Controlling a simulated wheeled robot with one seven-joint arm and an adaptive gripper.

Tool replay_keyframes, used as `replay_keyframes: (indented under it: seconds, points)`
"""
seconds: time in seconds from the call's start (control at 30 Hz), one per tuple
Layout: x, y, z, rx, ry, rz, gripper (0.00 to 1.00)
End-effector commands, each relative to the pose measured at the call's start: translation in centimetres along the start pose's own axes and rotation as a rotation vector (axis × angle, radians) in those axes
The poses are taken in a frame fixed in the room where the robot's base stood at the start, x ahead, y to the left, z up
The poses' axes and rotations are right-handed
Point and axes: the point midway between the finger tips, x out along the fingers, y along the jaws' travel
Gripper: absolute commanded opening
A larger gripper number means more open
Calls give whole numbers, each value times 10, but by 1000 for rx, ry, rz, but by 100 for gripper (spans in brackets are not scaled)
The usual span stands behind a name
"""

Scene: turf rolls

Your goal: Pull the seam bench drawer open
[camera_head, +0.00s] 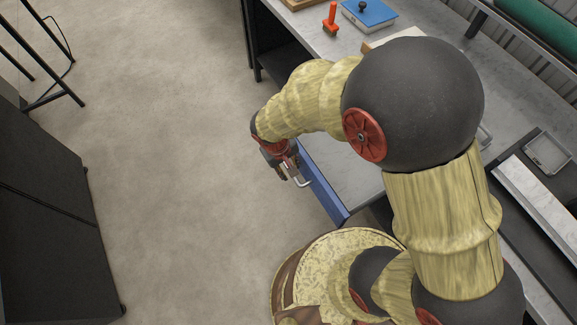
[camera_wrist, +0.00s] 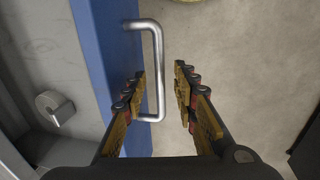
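My gripper (camera_head: 285,168) is at the handle. In the wrist view my gripper (camera_wrist: 163,82) is open, with one finger on each side of the handle's long bar. I see gaps beside the bar and no clear grip. I cannot tell how far the drawer is out.
An orange tool (camera_head: 330,19) and a blue-topped box (camera_head: 369,12) stand on the far bench. A dark cabinet (camera_head: 40,210) stands at left. The floor (camera_head: 180,170) between is clear.

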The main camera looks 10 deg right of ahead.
Motion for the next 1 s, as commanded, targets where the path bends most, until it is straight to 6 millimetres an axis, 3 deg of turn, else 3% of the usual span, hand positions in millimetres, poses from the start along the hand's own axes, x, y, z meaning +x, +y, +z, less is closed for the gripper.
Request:
replay_keyframes:
  seconds: [0.27, 0.7, 1.0]
  points:
    - [-7, 0, 0, 0, 1, 1, 29]
    - [-88, 0, -1, 0, 4, 0, 29]
    - [-118, 0, 0, -1, -1, 0, 29]
